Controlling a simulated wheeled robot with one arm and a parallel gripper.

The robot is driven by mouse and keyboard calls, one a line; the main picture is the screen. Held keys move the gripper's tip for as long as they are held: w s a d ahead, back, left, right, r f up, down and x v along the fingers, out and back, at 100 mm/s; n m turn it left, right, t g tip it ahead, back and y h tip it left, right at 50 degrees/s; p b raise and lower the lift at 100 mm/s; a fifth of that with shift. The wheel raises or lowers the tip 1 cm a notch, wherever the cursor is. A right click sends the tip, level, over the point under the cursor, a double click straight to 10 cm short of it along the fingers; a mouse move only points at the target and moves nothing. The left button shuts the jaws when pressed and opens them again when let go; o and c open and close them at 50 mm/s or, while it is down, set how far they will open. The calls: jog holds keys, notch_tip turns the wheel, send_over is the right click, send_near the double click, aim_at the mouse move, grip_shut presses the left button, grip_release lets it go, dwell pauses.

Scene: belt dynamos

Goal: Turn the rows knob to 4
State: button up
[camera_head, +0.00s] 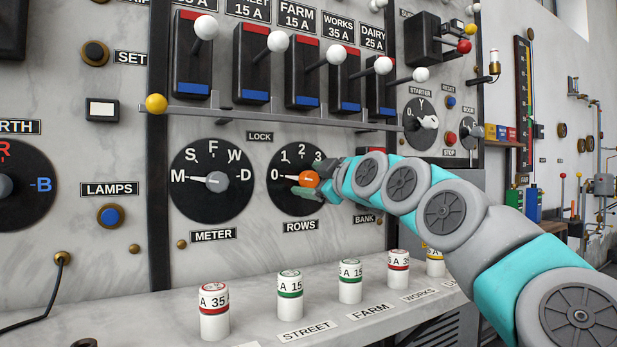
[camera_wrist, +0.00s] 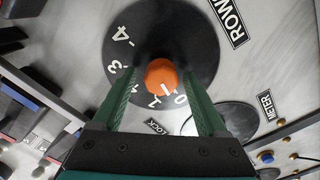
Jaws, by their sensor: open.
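The rows knob (camera_head: 309,179) is a round orange knob at the middle of the black rows dial (camera_head: 285,201), marked 0, 1, 2, 3 in the head view. Its white pointer is turned to the left, at or near 0. In the wrist view the orange knob (camera_wrist: 160,74) lies between my fingers, and the 4 shows at the dial's upper left. My gripper (camera_head: 318,184) is at the dial; it also shows in the wrist view (camera_wrist: 160,85), open, one finger on each side of the knob. I cannot tell whether either finger touches it. My gripper hides the dial's right side in the head view.
The meter dial (camera_head: 213,198) is close on the left, its pointer at M. Lever switches (camera_head: 260,65) and a horizontal bar (camera_head: 260,118) are above. Labelled fuses (camera_head: 290,300) stand on the ledge below. The starter dial (camera_head: 420,120) is to the upper right.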

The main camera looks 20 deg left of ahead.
jog(key=shift+w+a, duration=0.25)
jog(key=shift+a, duration=0.2)
grip_shut()
dwell(0.5)
